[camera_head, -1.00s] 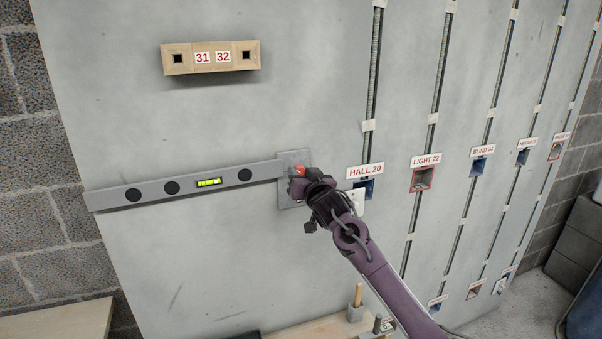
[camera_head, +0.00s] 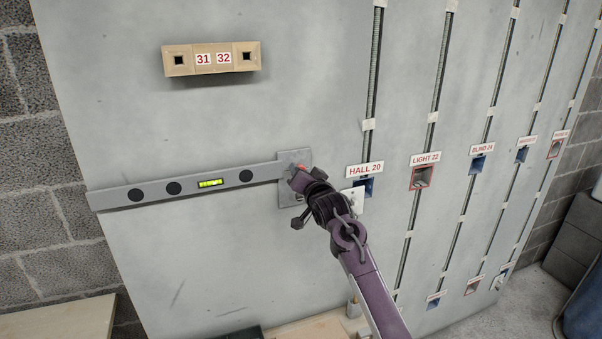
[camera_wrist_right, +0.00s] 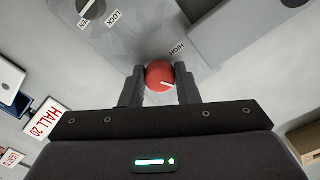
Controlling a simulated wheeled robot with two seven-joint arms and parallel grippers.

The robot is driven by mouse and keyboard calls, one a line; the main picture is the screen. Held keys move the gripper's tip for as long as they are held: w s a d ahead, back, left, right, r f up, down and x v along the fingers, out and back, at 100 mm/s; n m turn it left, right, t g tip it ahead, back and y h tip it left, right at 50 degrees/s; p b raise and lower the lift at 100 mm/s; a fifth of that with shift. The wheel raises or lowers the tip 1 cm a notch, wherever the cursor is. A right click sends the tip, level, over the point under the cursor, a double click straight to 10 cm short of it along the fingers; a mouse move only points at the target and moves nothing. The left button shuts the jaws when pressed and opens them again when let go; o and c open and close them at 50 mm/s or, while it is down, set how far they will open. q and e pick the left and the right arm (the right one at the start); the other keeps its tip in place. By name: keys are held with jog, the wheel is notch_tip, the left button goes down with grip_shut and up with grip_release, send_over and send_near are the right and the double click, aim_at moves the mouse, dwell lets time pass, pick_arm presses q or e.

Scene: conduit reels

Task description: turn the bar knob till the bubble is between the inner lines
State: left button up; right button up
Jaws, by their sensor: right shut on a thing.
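The bar (camera_head: 150,193) is a long grey level on the wall, running from the left to a grey plate (camera_head: 287,159). Its vial (camera_head: 210,183) glows yellow-green; the bubble is too small to place against the lines. The red knob (camera_wrist_right: 160,75) has a white mark and sits on the plate, near the word HIGH; only a bit shows in the head view (camera_head: 300,167). My right gripper (camera_wrist_right: 160,82) is shut on the knob, one finger on each side. The gripper hides most of the knob in the head view. My left gripper is in no view.
A LOCK dial (camera_wrist_right: 88,8) is on the same plate. The HALL 20 label (camera_head: 365,170) and its blue box (camera_head: 368,186) are just right of my right gripper. A wooden block marked 31 and 32 (camera_head: 212,73) is above. A wooden surface (camera_head: 60,317) is low at the left.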

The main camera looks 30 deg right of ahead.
jog(key=o, duration=1)
jog(key=shift+c, duration=0.2)
jog(key=b+v, duration=0.3)
jog(key=v, duration=0.4)
jog(key=shift+s, duration=0.4)
jog(key=shift+a, duration=0.1)
